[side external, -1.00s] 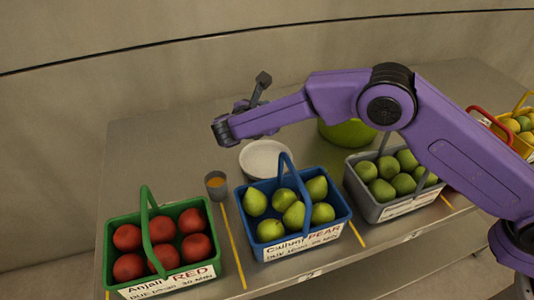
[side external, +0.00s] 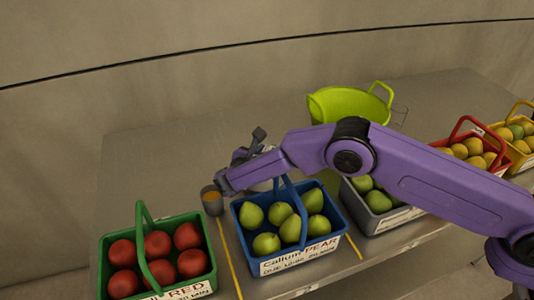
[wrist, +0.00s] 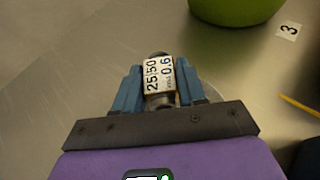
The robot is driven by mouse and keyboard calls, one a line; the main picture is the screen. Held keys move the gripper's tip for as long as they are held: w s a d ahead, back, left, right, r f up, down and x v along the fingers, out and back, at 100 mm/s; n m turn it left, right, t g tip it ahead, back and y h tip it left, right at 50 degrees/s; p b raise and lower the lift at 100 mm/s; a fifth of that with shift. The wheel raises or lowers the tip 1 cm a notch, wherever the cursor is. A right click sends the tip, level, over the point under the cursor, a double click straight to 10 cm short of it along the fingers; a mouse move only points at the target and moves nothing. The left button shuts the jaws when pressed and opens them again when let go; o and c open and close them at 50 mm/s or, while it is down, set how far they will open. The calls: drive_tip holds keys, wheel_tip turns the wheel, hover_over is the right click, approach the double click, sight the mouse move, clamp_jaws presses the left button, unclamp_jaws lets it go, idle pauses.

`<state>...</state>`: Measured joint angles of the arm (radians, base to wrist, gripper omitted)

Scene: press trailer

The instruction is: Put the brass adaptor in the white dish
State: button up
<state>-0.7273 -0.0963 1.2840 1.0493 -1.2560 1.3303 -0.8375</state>
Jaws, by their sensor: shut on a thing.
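My gripper (wrist: 160,88) is shut on a small piece with a white printed label and brownish metal edges, which looks like the brass adaptor (wrist: 159,76). The white dish is hidden behind my arm in the side view. In the wrist view a faint pale curved edge (wrist: 214,92) shows just right of the fingers; I cannot tell for sure that it is the dish.
A blue basket of pears (side external: 290,245) with a raised handle is just in front. A green basket (side external: 207,285), a grey basket (side external: 385,224) and a lime tub (side external: 335,105) stand around. The back left bench is clear.

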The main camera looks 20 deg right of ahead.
drive_tip(key=shift+f, duration=0.15)
drive_tip(key=o, duration=1.1)
drive_tip(key=shift+o, duration=0.2)
drive_tip(key=shift+s+a+r, duration=0.2)
drive_tip(key=shift+a+r, duration=0.05)
drive_tip(key=v, duration=0.6)
drive_tip(key=shift+s+a+r, duration=0.2)
drive_tip(key=shift+s+a, duration=0.05)
drive_tip(key=shift+s, duration=0.05)
drive_tip(key=shift+r, duration=0.1)
